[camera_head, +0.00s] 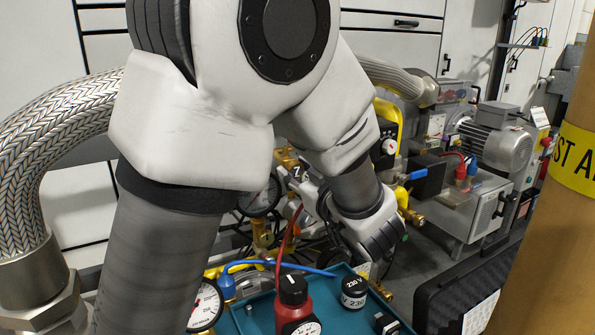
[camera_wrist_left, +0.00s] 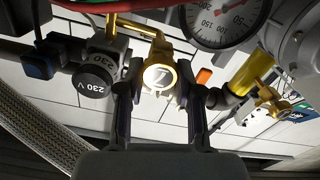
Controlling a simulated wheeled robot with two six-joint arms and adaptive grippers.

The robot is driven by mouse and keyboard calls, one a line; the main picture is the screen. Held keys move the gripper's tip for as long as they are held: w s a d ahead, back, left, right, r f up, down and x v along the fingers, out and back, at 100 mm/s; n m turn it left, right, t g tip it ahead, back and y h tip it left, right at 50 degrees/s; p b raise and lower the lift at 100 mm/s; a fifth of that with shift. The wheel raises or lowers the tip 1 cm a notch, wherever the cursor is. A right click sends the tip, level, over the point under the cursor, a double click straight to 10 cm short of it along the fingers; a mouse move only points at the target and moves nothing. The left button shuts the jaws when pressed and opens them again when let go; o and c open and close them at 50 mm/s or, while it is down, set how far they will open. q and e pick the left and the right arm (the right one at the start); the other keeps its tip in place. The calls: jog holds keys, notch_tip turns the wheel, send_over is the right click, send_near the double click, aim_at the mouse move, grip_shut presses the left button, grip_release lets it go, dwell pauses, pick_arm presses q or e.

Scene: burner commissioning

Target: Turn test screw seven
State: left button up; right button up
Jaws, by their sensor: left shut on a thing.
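A brass fitting with a round face (camera_wrist_left: 158,78), marked with what looks like a 7, sits between the fingertips of my left gripper (camera_wrist_left: 160,92) in the left wrist view. I take it as test screw seven. The two dark fingers stand on either side of it, shut on it. In the head view my left arm crosses the middle and hides most of the gripper and the screw. My right gripper is in neither view.
A pressure gauge (camera_wrist_left: 226,18) and a black 230 V plug (camera_wrist_left: 93,82) are close by the screw. In the head view, a teal tray (camera_head: 262,312) holds a red device (camera_head: 292,305) and a black 230 V part (camera_head: 354,290). A braided hose (camera_head: 60,135) arches at left; a cardboard tube (camera_head: 545,240) stands at right.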

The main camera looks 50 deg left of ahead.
pick_arm(q)
jog(key=shift+n, duration=0.4)
jog(key=n, duration=0.2)
jog(key=shift+f+n+b, duration=0.1)
jog(key=shift+n+b, duration=0.3)
jog(key=n+b, duration=0.1)
jog(key=n, duration=0.1)
jog(key=shift+f+n, duration=0.1)
jog(key=shift+n, duration=0.2)
jog(key=n+b, duration=0.3)
jog(key=n, duration=0.1)
jog(key=shift+s+f+n, duration=0.1)
jog(key=shift+f+n, duration=0.05)
jog(key=shift+n, duration=0.15)
jog(key=n+b, duration=0.1)
jog(key=n, duration=0.2)
jog(key=shift+n+b, duration=0.3)
jog(key=shift+n, duration=0.9)
jog(key=n, duration=0.3)
jog(key=shift+n, duration=0.3)
jog(key=n, duration=0.6)
jog(key=shift+n+b, duration=0.3)
jog(key=shift+b, duration=0.05)
